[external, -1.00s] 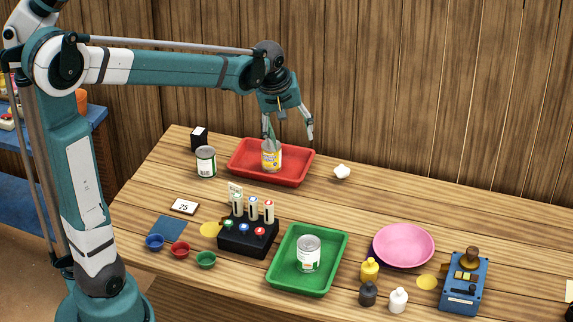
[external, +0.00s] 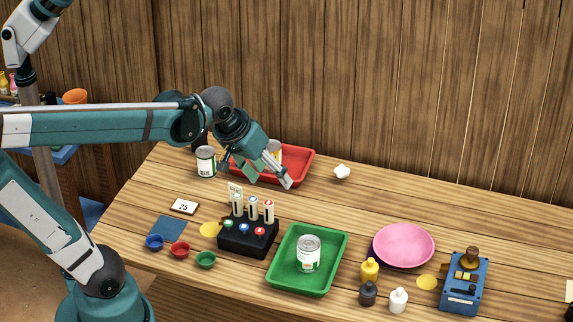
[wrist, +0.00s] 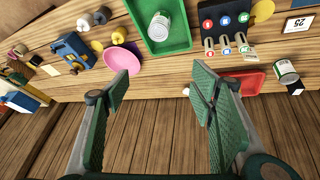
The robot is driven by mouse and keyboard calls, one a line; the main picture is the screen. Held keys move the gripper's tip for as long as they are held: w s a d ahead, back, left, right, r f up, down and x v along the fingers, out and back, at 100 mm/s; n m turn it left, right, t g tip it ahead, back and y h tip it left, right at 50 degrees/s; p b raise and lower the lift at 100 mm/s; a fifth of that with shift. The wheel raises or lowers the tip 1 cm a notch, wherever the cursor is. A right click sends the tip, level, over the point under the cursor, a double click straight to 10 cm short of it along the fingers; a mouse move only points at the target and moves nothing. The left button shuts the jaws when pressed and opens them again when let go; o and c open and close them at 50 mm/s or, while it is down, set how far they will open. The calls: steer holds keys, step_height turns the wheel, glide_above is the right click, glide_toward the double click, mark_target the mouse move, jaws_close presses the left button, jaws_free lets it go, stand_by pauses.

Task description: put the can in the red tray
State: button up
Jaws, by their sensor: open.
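A white can with a green label (external: 206,162) stands on the table left of the red tray. Another white-and-green can (external: 308,254) stands in the green tray; it also shows in the wrist view (wrist: 160,26). My gripper (external: 267,179) is open and empty, in front of the red tray in the external view. In the wrist view, my gripper (wrist: 162,88) has its fingers wide apart, and the red tray (wrist: 250,74) is partly hidden behind the right finger.
The green tray (external: 275,279) is at the front middle. A black block with upright tubes (external: 240,243) stands left of it. Small bowls (external: 180,249), a pink plate (external: 404,246), small bottles (external: 398,300) and a blue device (external: 464,286) are along the front.

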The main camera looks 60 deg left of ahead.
steer(key=s+d+f+m+t, duration=0.1)
steer(key=s+d+f+m, duration=0.2)
steer(key=s, duration=0.6)
steer(key=shift+d+f+m+t+h, duration=0.15)
steer(key=shift+d+m+t+h, duration=0.2)
steer(key=shift+d+m, duration=1.2)
